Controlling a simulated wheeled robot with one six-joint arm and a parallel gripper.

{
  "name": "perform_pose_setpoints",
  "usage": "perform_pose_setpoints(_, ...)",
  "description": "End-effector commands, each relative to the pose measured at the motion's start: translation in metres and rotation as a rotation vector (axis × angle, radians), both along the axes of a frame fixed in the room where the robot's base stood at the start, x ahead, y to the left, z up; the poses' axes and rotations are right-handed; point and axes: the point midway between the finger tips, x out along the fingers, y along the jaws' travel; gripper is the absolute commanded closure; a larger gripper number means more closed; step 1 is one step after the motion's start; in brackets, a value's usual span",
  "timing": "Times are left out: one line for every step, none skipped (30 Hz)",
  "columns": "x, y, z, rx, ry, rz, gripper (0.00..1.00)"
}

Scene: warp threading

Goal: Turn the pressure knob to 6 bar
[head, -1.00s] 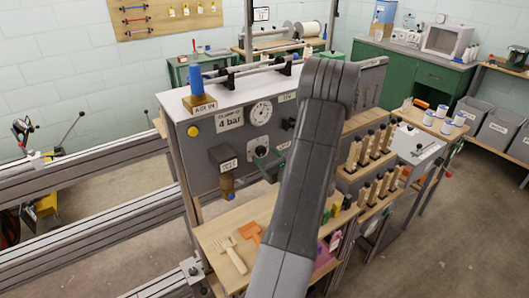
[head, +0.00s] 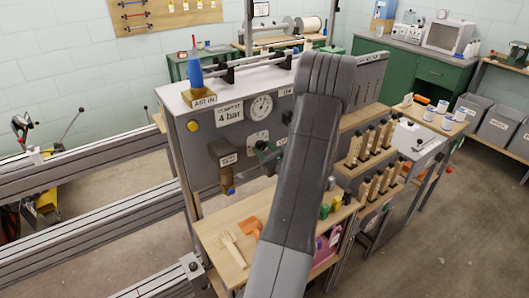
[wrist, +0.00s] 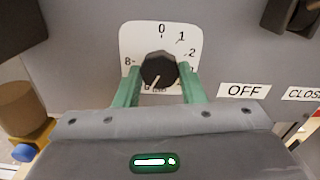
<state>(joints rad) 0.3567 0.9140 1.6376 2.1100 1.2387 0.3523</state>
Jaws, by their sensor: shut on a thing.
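The black pressure knob (wrist: 158,69) sits on a white dial plate (wrist: 132,34) on the grey panel. The plate reads 0 at the top, 1 and 2 on the right and 8 on the left. The knob's white mark points down and slightly left, close to a partly hidden figure that looks like 6. My gripper (wrist: 160,83) has its green fingers shut on the knob's two sides. In the head view my gripper (head: 267,151) is partly hidden behind my arm. A panel label (head: 230,112) reads 4 bar.
A round gauge (head: 261,106) is above the knob; its needle is too small to read. Brown-and-blue fitting (head: 227,180) hangs left of it. OFF label (wrist: 244,91) and a dark block (wrist: 293,14) are at right. A wooden shelf (head: 215,222) with a comb lies below.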

Motion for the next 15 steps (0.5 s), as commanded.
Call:
perform_pose_setpoints(0.0003,0.0001,-0.0037,-0.011,-0.011,0.0,0.86)
perform_pose_setpoints(0.0003,0.0001,-0.0036,-0.017,-0.015,0.0,0.86)
perform_pose_setpoints(0.0002,0.0,-0.0035,-0.027,-0.021,0.0,0.86)
perform_pose_setpoints(0.0003,-0.0001,-0.0034,-0.032,-0.025,0.0,0.86)
perform_pose_setpoints(0.0002,0.0,-0.0031,-0.037,-0.027,0.0,0.86)
perform_pose_setpoints(0.0001,0.0,-0.0022,-0.041,-0.03,-0.001,0.86)
perform_pose_setpoints(0.0001,0.0,-0.0014,-0.043,-0.031,-0.001,0.86)
perform_pose_setpoints(0.0001,0.0,-0.0008,-0.044,-0.031,-0.001,0.86)
perform_pose_setpoints(0.0001,-0.0001,-0.0001,-0.044,-0.031,-0.001,0.86)
perform_pose_setpoints(0.0,-0.0001,0.0001,-0.043,-0.03,-0.001,0.86)
perform_pose_setpoints(0.0,-0.0001,0.0001,-0.043,-0.03,-0.001,0.86)
perform_pose_setpoints(0.0,-0.0001,0.0001,-0.043,-0.03,-0.001,0.86)
perform_pose_setpoints(0.0,-0.0001,0.0001,-0.043,-0.03,-0.001,0.86)
perform_pose_setpoints(0.0001,-0.0001,0.0,-0.043,-0.03,-0.001,0.86)
perform_pose_setpoints(0.0001,-0.0001,0.0,-0.044,-0.03,-0.001,0.62)
